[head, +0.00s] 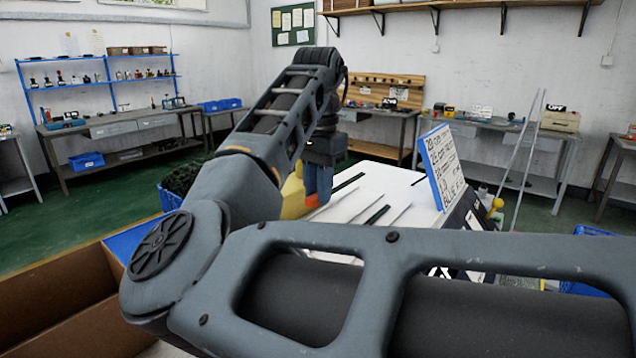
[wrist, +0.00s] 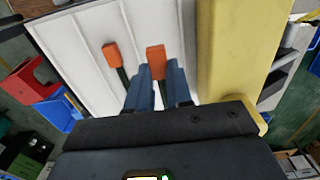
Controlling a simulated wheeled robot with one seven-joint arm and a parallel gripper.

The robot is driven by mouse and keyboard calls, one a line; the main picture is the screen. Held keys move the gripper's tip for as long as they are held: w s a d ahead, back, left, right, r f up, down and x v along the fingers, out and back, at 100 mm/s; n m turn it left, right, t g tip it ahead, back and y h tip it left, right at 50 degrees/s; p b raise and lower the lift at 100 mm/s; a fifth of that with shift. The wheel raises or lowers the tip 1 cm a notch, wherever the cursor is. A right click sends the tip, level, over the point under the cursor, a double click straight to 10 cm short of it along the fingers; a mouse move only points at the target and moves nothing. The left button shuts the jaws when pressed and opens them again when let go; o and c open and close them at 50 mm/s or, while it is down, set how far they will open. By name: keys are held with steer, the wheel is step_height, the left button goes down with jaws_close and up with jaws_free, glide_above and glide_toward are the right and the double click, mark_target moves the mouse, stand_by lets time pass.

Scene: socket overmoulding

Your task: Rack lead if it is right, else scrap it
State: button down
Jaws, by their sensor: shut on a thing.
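My gripper (wrist: 160,80) is shut on a lead with an orange end (wrist: 155,58); the orange block shows between the blue fingers, just above the white rack board (wrist: 75,48). A second lead with an orange end (wrist: 111,54) and a dark cord lies on the board to its left in the wrist view. In the head view my gripper (head: 319,180) points down at the left end of the white board (head: 395,180), beside a yellow block. Most of the held lead is hidden by the fingers and my wrist.
A yellow block (wrist: 224,50) stands close to the right of my gripper in the wrist view. A red bin (wrist: 38,84) and a blue bin (wrist: 62,112) are at the left. A blue-edged sign (head: 441,166) stands on the board's right side. My arm hides much of the foreground.

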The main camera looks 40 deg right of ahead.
steer(key=shift+f+b, duration=0.65)
steer(key=shift+f, duration=2.1)
steer(key=c, duration=0.9)
jaws_free()
steer(key=shift+c, duration=0.2)
steer(key=shift+r, duration=3.9)
steer(key=shift+s, duration=0.1)
